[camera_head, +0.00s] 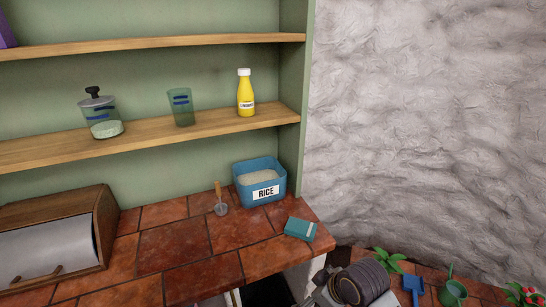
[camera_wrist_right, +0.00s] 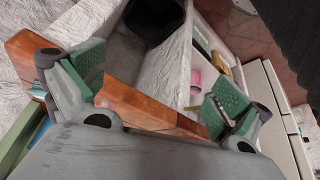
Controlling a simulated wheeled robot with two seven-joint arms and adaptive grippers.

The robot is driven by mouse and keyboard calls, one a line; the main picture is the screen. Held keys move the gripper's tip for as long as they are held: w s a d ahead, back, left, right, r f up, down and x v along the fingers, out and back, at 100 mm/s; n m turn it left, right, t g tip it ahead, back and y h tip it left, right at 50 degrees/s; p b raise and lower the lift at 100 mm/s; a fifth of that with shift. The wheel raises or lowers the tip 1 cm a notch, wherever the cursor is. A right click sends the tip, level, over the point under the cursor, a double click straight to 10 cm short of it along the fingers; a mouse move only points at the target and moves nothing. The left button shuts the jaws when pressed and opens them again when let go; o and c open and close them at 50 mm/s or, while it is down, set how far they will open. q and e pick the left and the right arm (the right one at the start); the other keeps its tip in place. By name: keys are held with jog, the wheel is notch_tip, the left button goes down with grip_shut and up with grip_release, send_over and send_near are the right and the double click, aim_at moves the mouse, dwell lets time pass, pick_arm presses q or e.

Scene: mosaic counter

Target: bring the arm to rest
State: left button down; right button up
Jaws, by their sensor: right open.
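My right gripper (camera_wrist_right: 158,98) shows in the right wrist view with its two green-padded fingers spread wide apart and nothing between them. Behind the fingers runs the orange-brown edge of the tiled counter (camera_wrist_right: 150,104), seen at a slant; I cannot tell how far away it is. In the head view a dark ribbed part of my own arm shows at the bottom right, below the counter's right end. The fingers are not visible there. My left gripper is in neither view.
On the tiled counter (camera_head: 172,246) stand a blue rice bin (camera_head: 273,191), a small scoop (camera_head: 220,205), a teal box (camera_head: 300,228) and a wooden bread box (camera_head: 107,222). A yellow bottle (camera_head: 246,95), a green glass (camera_head: 180,108) and a lidded jar (camera_head: 102,115) stand on the shelf.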

jog(key=s+d+f+m+h, duration=0.2)
jog(key=s+d+f+m, duration=0.15)
jog(key=d, duration=0.25)
jog(key=s+d+f+m+h, duration=0.1)
jog(key=s+d+f+m, duration=0.1)
jog(key=s+d+m, duration=0.25)
notch_tip(320, 180, down, 32)
jog(key=s+r+g, duration=0.1)
jog(key=s+d+f+g, duration=0.1)
jog(key=s+d+f, duration=0.1)
jog(key=s+f, duration=0.8)
jog(key=s+d+f, duration=0.3)
jog(key=s+f, duration=0.8)
jog(key=s, duration=0.2)
jog(key=shift+n+g, duration=0.4)
jog(key=shift+f, duration=0.1)
